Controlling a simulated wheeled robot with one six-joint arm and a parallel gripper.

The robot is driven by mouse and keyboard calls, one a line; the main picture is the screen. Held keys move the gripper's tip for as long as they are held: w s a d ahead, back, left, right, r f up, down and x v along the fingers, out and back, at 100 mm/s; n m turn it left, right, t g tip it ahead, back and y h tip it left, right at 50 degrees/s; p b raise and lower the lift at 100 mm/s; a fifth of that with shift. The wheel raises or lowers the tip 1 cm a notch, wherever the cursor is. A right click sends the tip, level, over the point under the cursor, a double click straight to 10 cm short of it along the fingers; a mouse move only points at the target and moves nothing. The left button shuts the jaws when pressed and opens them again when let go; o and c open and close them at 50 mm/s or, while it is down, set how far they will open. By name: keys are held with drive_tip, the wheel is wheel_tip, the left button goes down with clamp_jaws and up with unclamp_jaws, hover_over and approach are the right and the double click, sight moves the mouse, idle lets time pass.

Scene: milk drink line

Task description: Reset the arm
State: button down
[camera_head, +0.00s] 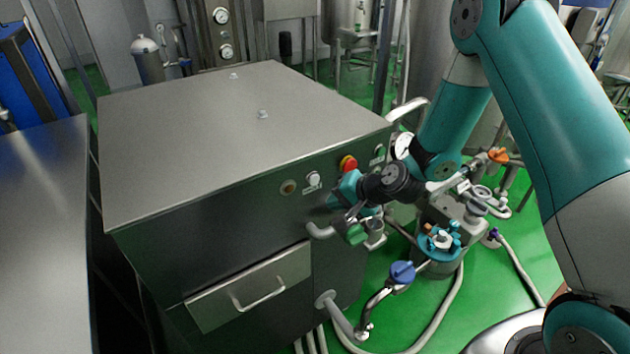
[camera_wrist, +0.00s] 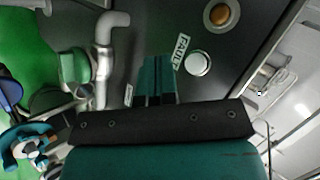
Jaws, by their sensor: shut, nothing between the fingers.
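My teal arm comes in from the right in the head view and reaches across to the front of a steel cabinet (camera_head: 205,235). My gripper (camera_head: 338,199) is close to the cabinet's front panel, below and beside a white round button (camera_head: 313,178). In the wrist view my gripper (camera_wrist: 156,60) shows as two teal fingers pressed together, with nothing between them. The white button (camera_wrist: 198,63) with its FAULT label (camera_wrist: 180,52) is just right of the fingertips. I cannot tell whether the fingertips touch the panel.
A red knob (camera_head: 348,163) is on the panel above my gripper. A pipe with a green valve (camera_head: 352,231) juts out below it. A drawer handle (camera_head: 258,294) is lower left. Hoses and a blue valve (camera_head: 402,272) stand over the green floor. The cabinet top (camera_head: 200,120) is mostly bare.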

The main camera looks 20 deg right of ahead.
idle(0.3)
drive_tip(key=s+a+r+n+g, duration=0.2)
drive_tip(key=s+a+r+n, duration=0.3)
drive_tip(key=r, duration=0.5)
drive_tip(key=s+r+n+g, duration=0.1)
drive_tip(key=s+r+n, duration=0.2)
drive_tip(key=s, duration=0.5)
drive_tip(key=s+r+n+g+h, duration=0.1)
drive_tip(key=s+r+n+g, duration=0.1)
drive_tip(key=s+r, duration=0.4)
drive_tip(key=s+r+n+g+h, duration=0.1)
drive_tip(key=s+r+n, duration=0.3)
drive_tip(key=s, duration=0.5)
drive_tip(key=shift+s+r+n+g, duration=0.3)
drive_tip(key=shift+s+g, duration=0.1)
drive_tip(key=shift+g, duration=0.3)
